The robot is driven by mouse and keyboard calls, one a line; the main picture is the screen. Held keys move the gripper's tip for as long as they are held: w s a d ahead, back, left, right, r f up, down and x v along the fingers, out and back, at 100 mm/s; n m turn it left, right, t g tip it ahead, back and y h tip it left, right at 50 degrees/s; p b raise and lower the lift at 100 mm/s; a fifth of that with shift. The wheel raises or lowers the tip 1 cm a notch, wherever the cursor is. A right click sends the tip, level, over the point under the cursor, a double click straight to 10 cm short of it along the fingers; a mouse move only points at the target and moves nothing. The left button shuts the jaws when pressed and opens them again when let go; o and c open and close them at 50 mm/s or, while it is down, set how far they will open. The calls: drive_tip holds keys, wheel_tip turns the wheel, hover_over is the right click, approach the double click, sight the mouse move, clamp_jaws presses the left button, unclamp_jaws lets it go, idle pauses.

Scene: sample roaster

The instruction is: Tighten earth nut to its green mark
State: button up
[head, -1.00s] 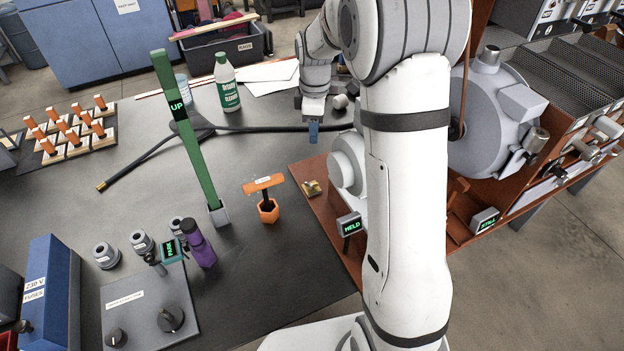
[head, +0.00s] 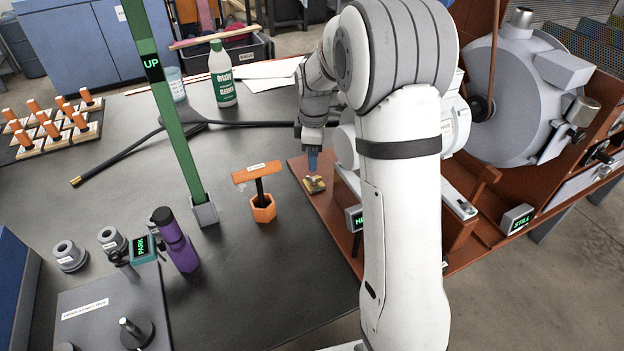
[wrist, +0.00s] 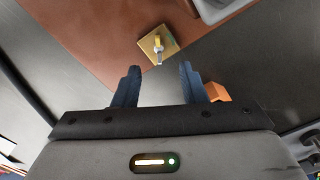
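A small square brass plate (head: 314,184) with a stud lies on the red-brown base. In the wrist view the brass plate (wrist: 165,41) carries an upright stud with a pale nut-like piece (wrist: 158,53); I cannot make out a green mark. My gripper (head: 312,163) hangs just above the plate in the head view. In the wrist view its two blue fingers (wrist: 160,70) are apart and empty, with the stud ahead of the gap between them. A T-handled tool (head: 258,172) stands in an orange hexagonal holder (head: 263,209) on the table.
The red-brown base (head: 322,220) carries the grey roaster drum (head: 510,95). A green post (head: 170,100) reading UP and a purple bottle (head: 178,243) stand left. A black cable (head: 130,155) crosses the table. My arm partly hides a display (head: 354,219).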

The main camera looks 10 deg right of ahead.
sight(314, 176)
wheel_tip(314, 176, down, 7)
drive_tip(key=shift+r+b, duration=0.2)
drive_tip(key=shift+b, duration=0.4)
